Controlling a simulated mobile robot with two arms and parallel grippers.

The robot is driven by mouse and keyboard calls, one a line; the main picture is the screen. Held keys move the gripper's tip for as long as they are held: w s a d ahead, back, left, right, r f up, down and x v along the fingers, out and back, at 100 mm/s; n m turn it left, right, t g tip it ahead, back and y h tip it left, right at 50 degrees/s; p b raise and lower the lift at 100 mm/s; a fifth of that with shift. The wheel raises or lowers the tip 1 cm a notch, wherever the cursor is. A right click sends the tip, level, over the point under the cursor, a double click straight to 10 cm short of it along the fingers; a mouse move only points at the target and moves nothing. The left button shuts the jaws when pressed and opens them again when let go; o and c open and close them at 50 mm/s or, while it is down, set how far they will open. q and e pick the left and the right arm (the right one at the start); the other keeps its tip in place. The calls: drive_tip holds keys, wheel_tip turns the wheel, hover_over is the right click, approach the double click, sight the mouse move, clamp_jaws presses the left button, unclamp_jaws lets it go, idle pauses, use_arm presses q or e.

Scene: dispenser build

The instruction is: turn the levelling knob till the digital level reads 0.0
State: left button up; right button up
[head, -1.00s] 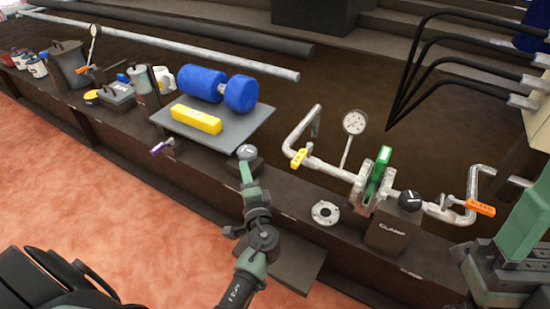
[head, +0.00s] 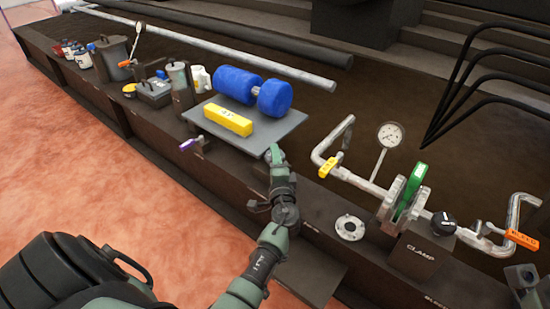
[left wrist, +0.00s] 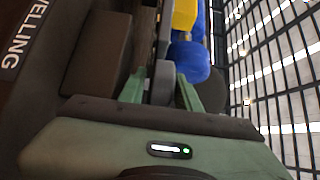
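The yellow digital level (head: 228,121) lies on the grey plate (head: 268,143); its reading is too small to make out. My left gripper (head: 275,155) is at the plate's near right corner, over the levelling knob, which it mostly hides in the head view. In the left wrist view the green fingers of my left gripper (left wrist: 164,88) stand on both sides of the grey knob (left wrist: 163,80) and appear to touch it. The yellow level (left wrist: 185,14) shows at the top of that view.
To the right are a flange (head: 350,228), a clamp block (head: 420,255), a green-rimmed valve assembly (head: 410,190) and a gauge (head: 389,135). A purple-handled lever (head: 190,145) sticks out at the front left.

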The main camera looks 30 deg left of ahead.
use_arm(q)
drive_tip(key=shift+c, duration=0.3)
clamp_jaws()
drive_tip(key=shift+t+h, duration=0.3)
drive_tip(key=shift+h, duration=0.1)
